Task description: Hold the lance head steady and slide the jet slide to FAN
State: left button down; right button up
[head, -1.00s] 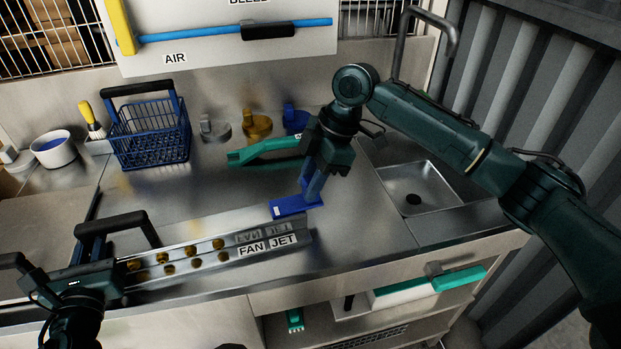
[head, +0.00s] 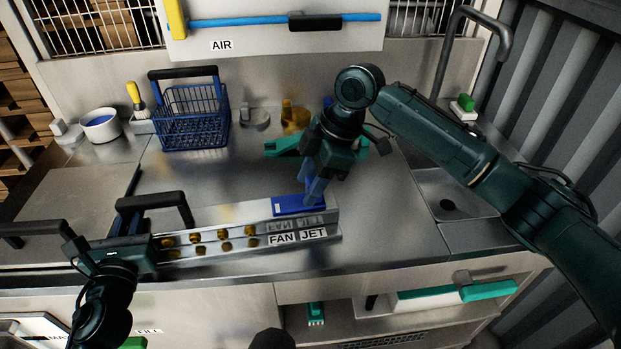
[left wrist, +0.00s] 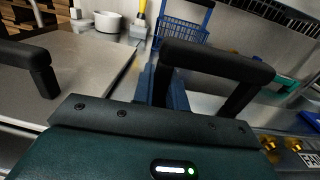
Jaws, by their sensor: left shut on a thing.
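The lance head (head: 205,249) is a long silver bar with brass nozzles and FAN and JET labels, lying across the front of the steel counter. My left gripper (head: 135,225) is shut at its left end, beside a black handle (head: 150,199); the exact contact is hidden. The left wrist view shows my dark gripper body and the handle (left wrist: 215,62). The jet slide (head: 290,206) is a flat blue block at the bar's right part, behind the FAN and JET labels. My right gripper (head: 312,190) points down at its right end; I cannot tell how far its fingers are open.
A blue wire basket (head: 192,118), a white bowl (head: 100,125) and a yellow-handled brush (head: 136,98) stand at the back left. A green tool (head: 285,146) lies behind my right gripper. A sink (head: 447,200) is at the right.

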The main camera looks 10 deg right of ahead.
pick_arm(q)
jog(key=shift+s+d+f, duration=0.1)
jog(key=shift+f, duration=0.35)
pick_arm(e)
jog(key=shift+o, duration=0.2)
jog(key=shift+d, duration=0.15)
jog(key=v, duration=1.2)
pick_arm(q)
jog(key=shift+r+p, duration=0.35)
jog(key=shift+r, duration=0.1)
pick_arm(e)
jog(key=shift+r, duration=0.4)
pick_arm(q)
jog(key=c, duration=1.3)
grip_release()
jog(key=shift+r, duration=0.15)
jog(key=shift+c, duration=0.2)
jog(key=s, duration=1.1)
jog(key=shift+s+d, duration=0.4)
